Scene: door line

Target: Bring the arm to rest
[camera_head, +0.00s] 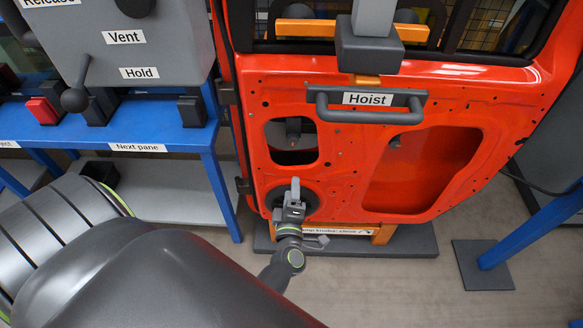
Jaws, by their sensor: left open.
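My left arm comes in from the lower left, and its gripper (293,192) is open in front of the lower left part of an orange-red door (340,100). A dark round opening or disc (310,200) in the door panel lies just behind the gripper. I cannot tell whether the fingers touch the door. Nothing shows held in them. My right gripper is not in view.
A grey handle labelled Hoist (368,115) hangs before the door. A blue post (535,230) stands at right.

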